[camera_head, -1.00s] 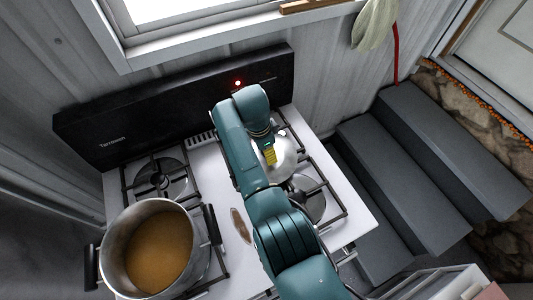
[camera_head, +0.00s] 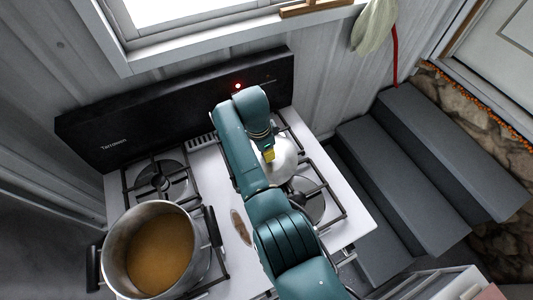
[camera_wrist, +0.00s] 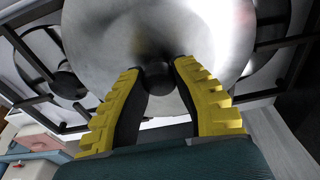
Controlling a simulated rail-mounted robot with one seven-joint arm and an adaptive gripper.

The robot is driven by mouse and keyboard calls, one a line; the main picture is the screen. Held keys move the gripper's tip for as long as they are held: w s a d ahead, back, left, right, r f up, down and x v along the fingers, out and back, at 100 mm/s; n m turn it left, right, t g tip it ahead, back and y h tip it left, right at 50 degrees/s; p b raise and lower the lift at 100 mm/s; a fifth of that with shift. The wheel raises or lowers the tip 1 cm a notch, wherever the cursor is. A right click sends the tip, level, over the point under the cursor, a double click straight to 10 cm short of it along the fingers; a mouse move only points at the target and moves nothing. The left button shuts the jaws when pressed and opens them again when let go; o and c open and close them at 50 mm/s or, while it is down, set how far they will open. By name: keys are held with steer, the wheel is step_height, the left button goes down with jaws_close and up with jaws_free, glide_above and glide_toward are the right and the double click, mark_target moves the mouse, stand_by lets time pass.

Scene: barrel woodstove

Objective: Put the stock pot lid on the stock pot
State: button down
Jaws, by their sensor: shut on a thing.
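The stock pot (camera_head: 113,250) stands open on the front left burner, with brown liquid inside and dark side handles. The stock pot lid (camera_head: 284,160) is a round, shiny metal disc over the right side of the stove, partly hidden by my arm. In the wrist view the lid (camera_wrist: 100,30) fills the upper middle, with its dark knob (camera_wrist: 156,78) between my yellow finger pads. My gripper (camera_wrist: 160,75) is shut on the knob. In the head view only a bit of a yellow finger (camera_head: 268,155) shows beside the lid. I cannot tell whether the lid touches the grates.
The white stove top (camera_head: 209,172) has black burner grates and a dark back panel (camera_head: 90,135) behind it. A brown oval object or mark (camera_head: 240,226) lies between the pot and my arm. Grey steps (camera_head: 400,175) rise on the right.

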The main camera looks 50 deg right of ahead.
steer(key=shift+r+p, duration=2.7)
steer(key=shift+r, duration=0.6)
steer(key=shift+f, duration=0.1)
